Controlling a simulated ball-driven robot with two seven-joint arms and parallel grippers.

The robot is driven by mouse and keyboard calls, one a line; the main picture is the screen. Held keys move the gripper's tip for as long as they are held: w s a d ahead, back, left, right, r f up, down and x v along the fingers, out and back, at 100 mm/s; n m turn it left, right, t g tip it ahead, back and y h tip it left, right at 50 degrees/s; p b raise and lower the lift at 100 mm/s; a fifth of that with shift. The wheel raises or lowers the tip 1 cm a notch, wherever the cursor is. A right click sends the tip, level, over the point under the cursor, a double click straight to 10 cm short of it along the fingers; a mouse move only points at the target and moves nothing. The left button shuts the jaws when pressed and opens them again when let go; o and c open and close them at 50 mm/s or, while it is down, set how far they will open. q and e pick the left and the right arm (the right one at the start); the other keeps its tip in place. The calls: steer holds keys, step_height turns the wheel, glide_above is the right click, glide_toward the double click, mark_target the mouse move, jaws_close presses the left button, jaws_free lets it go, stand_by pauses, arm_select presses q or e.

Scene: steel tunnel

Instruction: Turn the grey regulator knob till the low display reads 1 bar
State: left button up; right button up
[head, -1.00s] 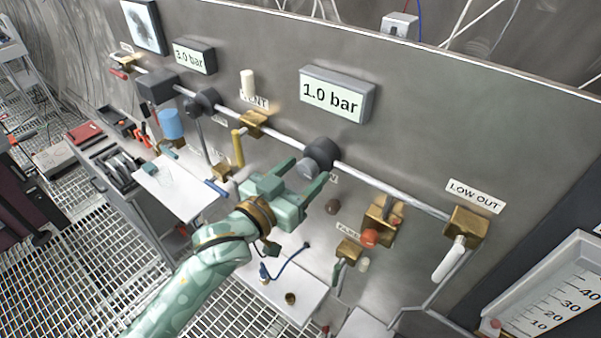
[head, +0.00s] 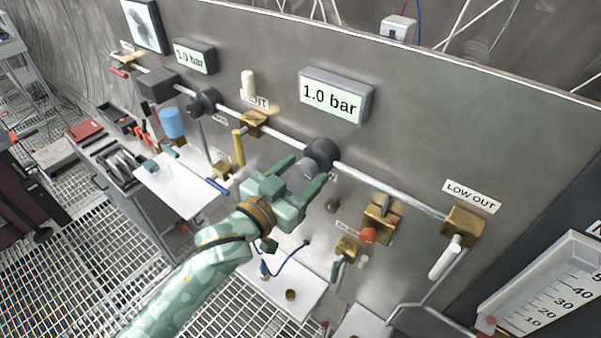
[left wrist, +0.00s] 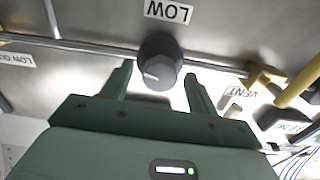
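The grey regulator knob (head: 308,167) sits on its dark round regulator body (head: 322,151) on the pipe. It also shows in the left wrist view (left wrist: 158,72), marked by a pale line and with a LOW label beside it. My left gripper (head: 302,172) is open, its two fingers apart on either side of the knob. In the left wrist view the fingers (left wrist: 157,82) stand clear of the knob, with gaps on both sides. The low display (head: 336,96) above the knob reads 1.0 bar. My right gripper is not in view.
A second display (head: 193,56) on the left reads 1.0 bar. A yellow-handled vent valve (head: 239,146) is left of my gripper. A brass valve (head: 380,225) with a red part is to the right. The LOW OUT valve (head: 464,226) is farther right.

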arm_select(q)
steer(key=shift+s+a, duration=0.15)
steer(key=shift+s, duration=0.05)
steer(key=b+v, duration=0.3)
steer(key=v, duration=1.3)
